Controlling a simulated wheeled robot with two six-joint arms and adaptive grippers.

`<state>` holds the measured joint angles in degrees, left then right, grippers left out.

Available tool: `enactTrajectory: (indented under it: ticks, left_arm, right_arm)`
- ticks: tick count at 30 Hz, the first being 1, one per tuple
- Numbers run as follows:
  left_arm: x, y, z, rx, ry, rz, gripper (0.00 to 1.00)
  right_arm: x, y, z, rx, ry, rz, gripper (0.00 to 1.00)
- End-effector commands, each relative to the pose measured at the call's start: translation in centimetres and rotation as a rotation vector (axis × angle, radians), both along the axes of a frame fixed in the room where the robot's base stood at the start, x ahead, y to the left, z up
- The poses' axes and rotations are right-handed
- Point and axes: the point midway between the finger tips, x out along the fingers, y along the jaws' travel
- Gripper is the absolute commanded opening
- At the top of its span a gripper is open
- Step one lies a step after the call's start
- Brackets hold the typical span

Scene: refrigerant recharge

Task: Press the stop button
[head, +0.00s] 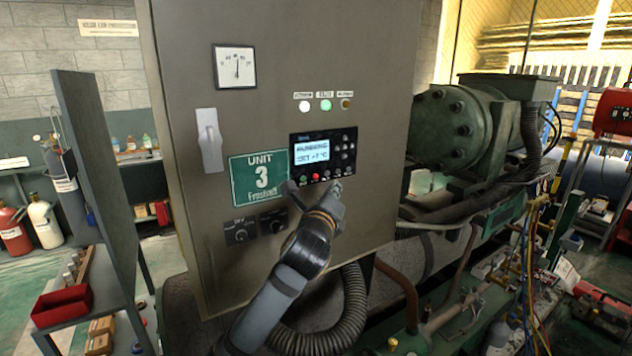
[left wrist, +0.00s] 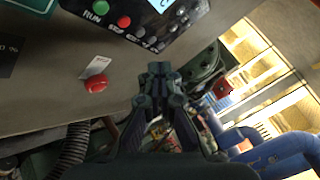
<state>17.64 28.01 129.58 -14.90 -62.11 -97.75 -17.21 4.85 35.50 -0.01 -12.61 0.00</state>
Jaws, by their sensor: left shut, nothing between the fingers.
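The controller (head: 323,157) on the grey cabinet has a lit screen and a row of small buttons along its bottom edge. A red button (head: 315,177) sits beside a green one (head: 304,179). In the left wrist view, the red button (left wrist: 124,21) is right of the green button (left wrist: 101,7), which is labelled RUN. A larger red mushroom button (left wrist: 95,84) with a pale tag is lower on the cabinet; I cannot make it out in the head view. My left gripper (head: 316,190) is shut and empty, just below the controller. Its fingertips (left wrist: 160,70) appear apart from both red buttons.
A ribbed hose (head: 352,310) hangs below. A compressor (head: 450,125) stands to the right.

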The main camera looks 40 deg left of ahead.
Motion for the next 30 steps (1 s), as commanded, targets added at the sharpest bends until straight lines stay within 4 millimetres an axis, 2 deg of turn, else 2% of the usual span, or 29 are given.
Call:
enactTrajectory:
  ticks: [1, 5, 12, 30]
  left_arm:
    - [0.3, 0.7, -0.4, 0.007, 0.000, 0.002, 0.00]
    - [0.9, 2.6, -0.3, 0.005, 0.000, 0.005, 0.00]
    - [1.8, 4.4, 0.0, 0.000, 0.001, 0.002, 0.00]
    - [2.0, 4.8, 0.0, -0.003, 0.000, 0.001, 0.00]
  right_arm:
    - [0.0, 0.0, -0.9, 0.000, 0.000, 0.000, 0.40]
    - [0.0, 0.0, -1.8, 0.000, 0.000, 0.000, 0.40]
    - [0.0, 0.2, -1.5, 0.003, 0.000, -0.001, 0.40]
    - [0.0, 0.7, -1.5, 0.008, -0.001, -0.002, 0.40]
